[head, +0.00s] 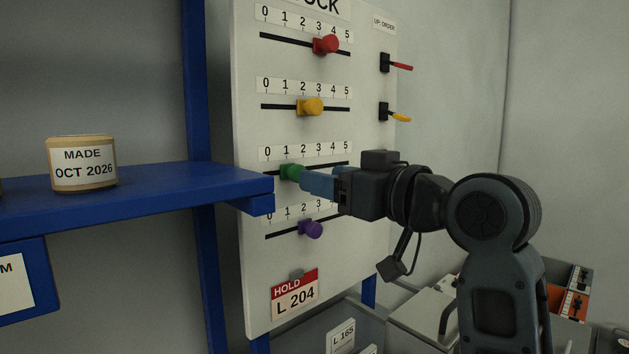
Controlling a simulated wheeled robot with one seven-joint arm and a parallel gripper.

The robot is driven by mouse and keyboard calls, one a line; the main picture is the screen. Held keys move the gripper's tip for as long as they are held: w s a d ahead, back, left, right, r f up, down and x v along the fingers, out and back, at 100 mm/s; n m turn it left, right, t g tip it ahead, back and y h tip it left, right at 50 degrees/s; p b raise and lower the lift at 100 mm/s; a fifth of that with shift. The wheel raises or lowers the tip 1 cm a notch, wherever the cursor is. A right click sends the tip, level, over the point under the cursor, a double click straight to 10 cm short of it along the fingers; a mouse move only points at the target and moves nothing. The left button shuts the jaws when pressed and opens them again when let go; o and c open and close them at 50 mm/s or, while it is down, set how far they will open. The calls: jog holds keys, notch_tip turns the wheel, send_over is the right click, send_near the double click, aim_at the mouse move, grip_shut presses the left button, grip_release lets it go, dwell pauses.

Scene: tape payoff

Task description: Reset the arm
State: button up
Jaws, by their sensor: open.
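My gripper (306,180) is at the white slider board (375,230), with its blue fingers right by the green knob (291,172) on the third scale. It is open; whether the fingers touch the knob cannot be told. The green knob sits near 1 to 2, and part of it is hidden by the fingers. My arm reaches in from the lower right.
A blue shelf (190,192) juts in close left of the board, bearing a tape roll (82,162) marked "MADE OCT 2026". Red (398,67) and yellow (398,117) levers stick out at upper right. A "HOLD L 204" tag (295,294) hangs low. Bins (340,338) stand below.

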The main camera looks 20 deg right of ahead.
jog(key=shift+v, duration=1.15)
jog(key=s+f+m+h, duration=0.1)
jog(key=s+f, duration=0.3)
jog(key=f, duration=0.5)
jog(key=s+f+m+h, duration=0.2)
jog(key=s+f, duration=0.3)
jog(key=f, duration=0.4)
jog(key=s+f+m+h, duration=0.1)
jog(key=s+f, duration=0.3)
jog(key=f, duration=0.5)
jog(key=shift+s+d+m+g+h, duration=0.1)
jog(key=shift+s+m+g+h, duration=0.2)
jog(key=shift+m+g+h, duration=0.15)
jog(key=s+f, duration=0.2)
jog(key=s, duration=1.2)
jog(key=s+a+f+n+g, duration=0.1)
jog(key=s+f, duration=0.2)
jog(key=s, duration=1)
jog(key=shift+s+f+h, duration=0.25)
jog(key=shift+s+h, duration=0.1)
jog(key=shift+s, duration=0.05)
jog(key=shift+g, duration=0.25)
